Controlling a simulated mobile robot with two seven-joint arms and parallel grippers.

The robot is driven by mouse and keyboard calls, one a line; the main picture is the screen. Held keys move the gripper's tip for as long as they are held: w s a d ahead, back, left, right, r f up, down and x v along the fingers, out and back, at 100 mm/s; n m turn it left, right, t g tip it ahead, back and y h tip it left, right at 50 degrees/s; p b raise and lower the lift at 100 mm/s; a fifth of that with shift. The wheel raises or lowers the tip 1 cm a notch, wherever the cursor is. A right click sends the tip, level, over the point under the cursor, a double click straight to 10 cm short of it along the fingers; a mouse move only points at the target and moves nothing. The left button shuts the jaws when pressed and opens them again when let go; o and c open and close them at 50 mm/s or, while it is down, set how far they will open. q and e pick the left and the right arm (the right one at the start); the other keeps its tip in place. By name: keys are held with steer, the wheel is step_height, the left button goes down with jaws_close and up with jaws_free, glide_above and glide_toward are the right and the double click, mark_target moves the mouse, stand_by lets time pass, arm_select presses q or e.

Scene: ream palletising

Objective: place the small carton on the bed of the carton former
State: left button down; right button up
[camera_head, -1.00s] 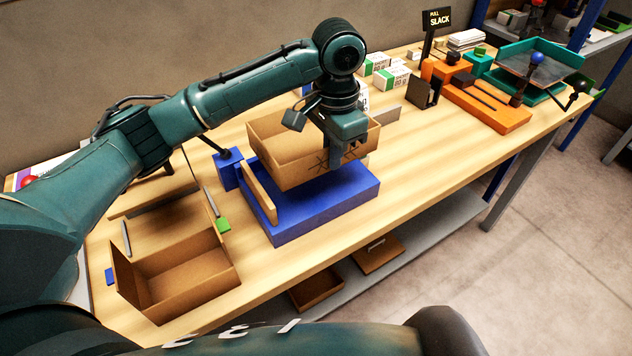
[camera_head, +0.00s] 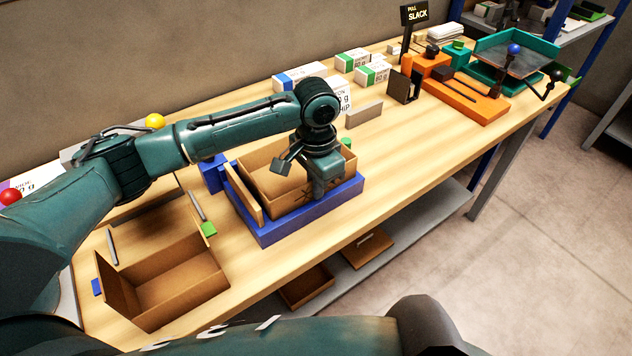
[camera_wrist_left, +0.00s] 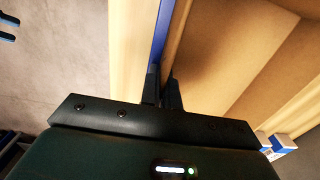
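The small carton (camera_head: 285,199) is an open brown cardboard box in the head view. It sits level at the blue bed (camera_head: 310,217) of the carton former, inside the bed's outline; whether its whole underside touches is hidden. My left gripper (camera_head: 322,194) is at the carton's near right side, with its fingers pointing down. In the left wrist view, the fingers (camera_wrist_left: 163,92) straddle the carton's wall and look closed on it. The carton's inside (camera_wrist_left: 235,50) shows to the right, with a strip of blue bed beside the wall. My right gripper is out of view.
A brown upright board (camera_head: 243,194) stands along the bed's left side. Another open carton (camera_head: 175,275) lies at the table's near left. Paper reams (camera_head: 300,76) stand behind. An orange device (camera_head: 465,97) is at the right. The wooden table (camera_head: 410,150) between is clear.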

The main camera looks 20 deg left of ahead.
arm_select(q)
steer(key=c, duration=1.6)
jaws_free()
steer(key=shift+c, duration=0.2)
step_height(320, 180, up, 12)
steer(key=shift+r+b, duration=0.15)
steer(key=shift+b, duration=0.3)
